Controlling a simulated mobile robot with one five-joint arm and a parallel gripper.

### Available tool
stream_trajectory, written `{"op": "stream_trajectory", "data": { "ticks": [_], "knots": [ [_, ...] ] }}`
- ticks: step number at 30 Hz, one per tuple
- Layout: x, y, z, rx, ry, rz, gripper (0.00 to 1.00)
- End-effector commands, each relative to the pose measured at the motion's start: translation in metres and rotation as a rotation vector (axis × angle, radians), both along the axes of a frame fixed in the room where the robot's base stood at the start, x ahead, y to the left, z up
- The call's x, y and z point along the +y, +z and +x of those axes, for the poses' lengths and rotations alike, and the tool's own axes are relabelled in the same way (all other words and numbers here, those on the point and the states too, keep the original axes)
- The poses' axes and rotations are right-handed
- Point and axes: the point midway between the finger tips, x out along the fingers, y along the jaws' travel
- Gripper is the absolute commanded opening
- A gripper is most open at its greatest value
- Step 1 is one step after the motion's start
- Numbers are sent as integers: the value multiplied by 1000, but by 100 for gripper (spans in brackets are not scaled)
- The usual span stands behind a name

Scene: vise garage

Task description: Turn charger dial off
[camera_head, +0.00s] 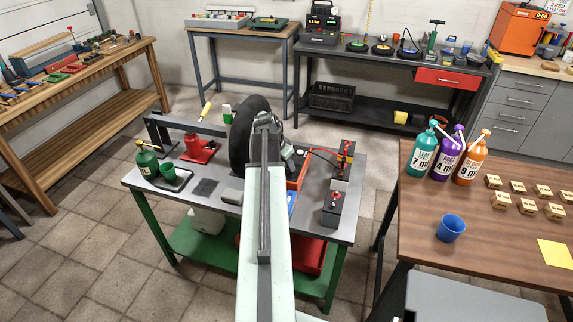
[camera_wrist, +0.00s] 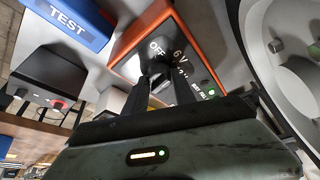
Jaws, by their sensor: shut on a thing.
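The charger (camera_wrist: 126,68) is an orange-framed box with a dark face. In the wrist view it shows white marks "OFF" and "6 V", a partly covered third mark and a green light. Its dark dial (camera_wrist: 152,66) is mostly covered by my fingers. My gripper (camera_wrist: 154,78) is shut on the dial, with both dark fingers reaching down to it. I cannot tell which mark the dial points to. In the head view the orange charger (camera_head: 301,172) is partly behind my arm, which also hides the dial and my fingertips.
A blue TEST box (camera_wrist: 68,22) and a dark battery with a red terminal (camera_wrist: 45,85) are near the charger. A black tyre (camera_head: 243,135) stands close by on the grey workbench (camera_head: 225,210). Batteries (camera_head: 332,205) line its right side. Bottles stand on the brown table (camera_head: 415,215).

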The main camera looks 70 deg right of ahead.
Motion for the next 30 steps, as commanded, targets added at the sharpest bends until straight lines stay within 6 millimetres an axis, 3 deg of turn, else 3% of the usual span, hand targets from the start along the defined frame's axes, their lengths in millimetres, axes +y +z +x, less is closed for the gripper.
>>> {"op": "stream_trajectory", "data": {
  "ticks": [18, 30],
  "knots": [
    [2, 0, -4, -3, 561, 2, 0],
    [1, 0, -5, -2, 809, 2, 0]
  ]
}}
